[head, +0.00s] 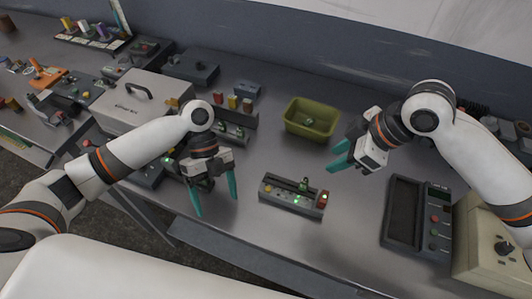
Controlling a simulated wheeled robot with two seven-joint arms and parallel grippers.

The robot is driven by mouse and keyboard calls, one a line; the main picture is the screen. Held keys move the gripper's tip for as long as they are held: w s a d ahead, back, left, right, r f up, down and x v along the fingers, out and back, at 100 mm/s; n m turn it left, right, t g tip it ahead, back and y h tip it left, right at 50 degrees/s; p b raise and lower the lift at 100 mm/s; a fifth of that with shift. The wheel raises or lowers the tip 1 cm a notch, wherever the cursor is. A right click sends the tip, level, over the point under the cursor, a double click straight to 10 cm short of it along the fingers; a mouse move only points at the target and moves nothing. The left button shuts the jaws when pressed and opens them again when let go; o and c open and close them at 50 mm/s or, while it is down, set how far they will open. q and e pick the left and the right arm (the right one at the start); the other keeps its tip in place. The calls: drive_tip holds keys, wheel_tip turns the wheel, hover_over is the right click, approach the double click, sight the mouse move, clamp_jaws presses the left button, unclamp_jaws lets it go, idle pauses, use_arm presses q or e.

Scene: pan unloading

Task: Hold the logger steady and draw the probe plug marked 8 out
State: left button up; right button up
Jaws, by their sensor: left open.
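A low grey device with small lit green lamps, seemingly the logger (291,197), sits on the bench at centre front. A dark green plug-like piece (303,186) stands up from its top, and a red part is at its right end. No number is readable, so I cannot tell which plug is marked 8. My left gripper (216,206) is open and empty, fingers pointing down, left of the device and apart from it. My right gripper (332,158) is up and to the right of the device, its teal fingers apart with nothing visible between them.
An olive bin (312,119) with a small item inside stands behind the device. A dark tray unit (404,218) and a beige box (490,245) are at right. A grey case (140,99) and several instruments crowd the left. The bench's front edge is close.

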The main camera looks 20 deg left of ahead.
sight(266, 183)
use_arm(q)
drive_tip(key=w+d+r+n+t+y, duration=0.45)
drive_tip(key=w+d+r+t, duration=0.2)
drive_tip(key=w+d, duration=0.3)
drive_tip(key=shift+h, duration=0.35)
drive_tip(key=f, duration=1.1)
drive_tip(key=shift+s+d, duration=0.1)
drive_tip(key=shift+s, duration=0.1)
